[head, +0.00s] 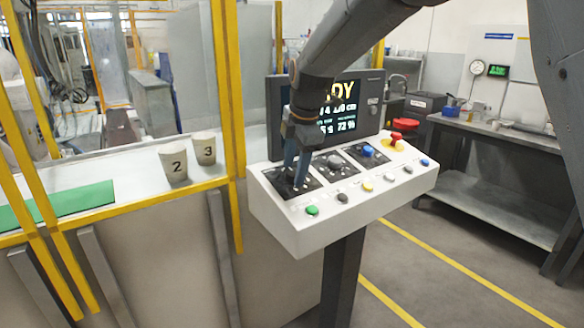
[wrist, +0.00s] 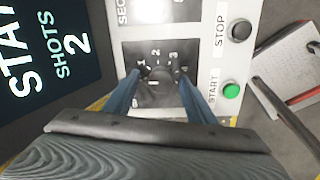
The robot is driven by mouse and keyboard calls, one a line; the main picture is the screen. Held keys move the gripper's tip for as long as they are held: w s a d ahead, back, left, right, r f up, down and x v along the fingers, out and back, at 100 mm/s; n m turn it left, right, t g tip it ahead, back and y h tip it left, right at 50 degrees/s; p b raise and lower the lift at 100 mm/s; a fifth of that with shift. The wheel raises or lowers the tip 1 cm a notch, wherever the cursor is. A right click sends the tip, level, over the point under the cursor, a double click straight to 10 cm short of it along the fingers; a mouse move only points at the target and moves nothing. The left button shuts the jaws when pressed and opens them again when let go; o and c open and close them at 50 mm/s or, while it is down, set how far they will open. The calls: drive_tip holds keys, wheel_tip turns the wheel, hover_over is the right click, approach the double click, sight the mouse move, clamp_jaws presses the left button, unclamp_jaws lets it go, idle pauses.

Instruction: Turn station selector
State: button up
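The station selector is a dark dial (wrist: 158,92) with numbers around it, on a black plate at the left end of the white console (head: 352,198). In the wrist view the blue fingers of my gripper (wrist: 162,74) stand apart, with the tips on either side of the dial. Whether they touch it cannot be told. In the head view my gripper (head: 294,184) points down over that left plate and hides much of the dial.
A screen (head: 352,112) stands behind the console. A green START button (head: 312,211) and a red knob (head: 397,138) are close by. Cups marked 2 (head: 174,163) and 3 (head: 204,148) stand on the left counter by a yellow post (head: 231,85).

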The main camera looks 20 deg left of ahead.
drive_tip(key=shift+f, duration=0.1)
drive_tip(key=shift+s, duration=0.1)
drive_tip(key=b+v, duration=0.1)
drive_tip(key=v, duration=0.6)
drive_tip(key=shift+r, duration=0.4)
